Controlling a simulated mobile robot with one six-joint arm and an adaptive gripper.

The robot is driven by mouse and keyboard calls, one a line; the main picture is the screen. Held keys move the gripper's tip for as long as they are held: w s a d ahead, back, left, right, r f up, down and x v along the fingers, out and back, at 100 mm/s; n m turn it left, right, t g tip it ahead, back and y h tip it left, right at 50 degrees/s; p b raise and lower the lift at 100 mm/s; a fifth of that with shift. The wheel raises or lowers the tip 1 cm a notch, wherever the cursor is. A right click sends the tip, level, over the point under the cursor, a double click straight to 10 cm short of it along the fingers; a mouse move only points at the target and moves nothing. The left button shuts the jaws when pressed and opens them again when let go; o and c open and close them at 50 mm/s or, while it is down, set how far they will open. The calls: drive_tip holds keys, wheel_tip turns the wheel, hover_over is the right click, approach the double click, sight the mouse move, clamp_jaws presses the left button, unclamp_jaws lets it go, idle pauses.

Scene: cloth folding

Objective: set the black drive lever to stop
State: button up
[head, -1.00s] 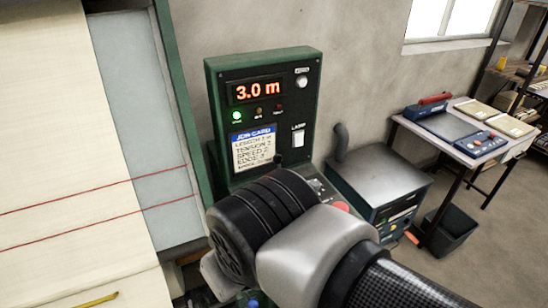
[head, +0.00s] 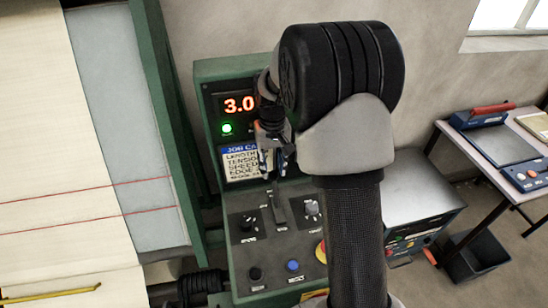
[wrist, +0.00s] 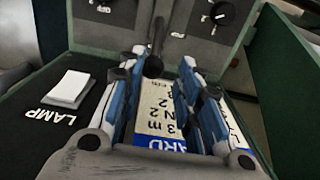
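The black drive lever (head: 279,208) stands up from the sloping control panel, below the job card in the head view. In the wrist view its round black knob (wrist: 153,67) shows between my fingertips, closer to the left one. My gripper (head: 273,172) points down just above the lever, in front of the job card. In the wrist view my gripper (wrist: 164,60) is open, with its blue-and-grey fingers on either side and a clear gap between them. I cannot tell whether a finger touches the knob. The lever's position markings are not readable.
The panel also has two black dials (head: 248,222) (head: 312,209), a black button (head: 255,273), a blue button (head: 292,265) and a red stop button partly behind my arm. The job card (head: 240,160) and lit display (head: 239,104) are behind. A lamp switch (wrist: 70,88) is beside my gripper.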

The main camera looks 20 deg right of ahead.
sight(274, 186)
drive_tip(key=shift+w+d+f, duration=0.25)
drive_tip(key=shift+d+f, duration=0.2)
drive_tip(key=shift+f, duration=0.05)
drive_tip(key=shift+d+f, duration=0.1)
drive_tip(key=shift+f, duration=0.2)
wheel_tip(274, 186, down, 12)
drive_tip(key=shift+r+b, duration=0.25)
drive_tip(key=shift+b, duration=0.7)
clamp_jaws()
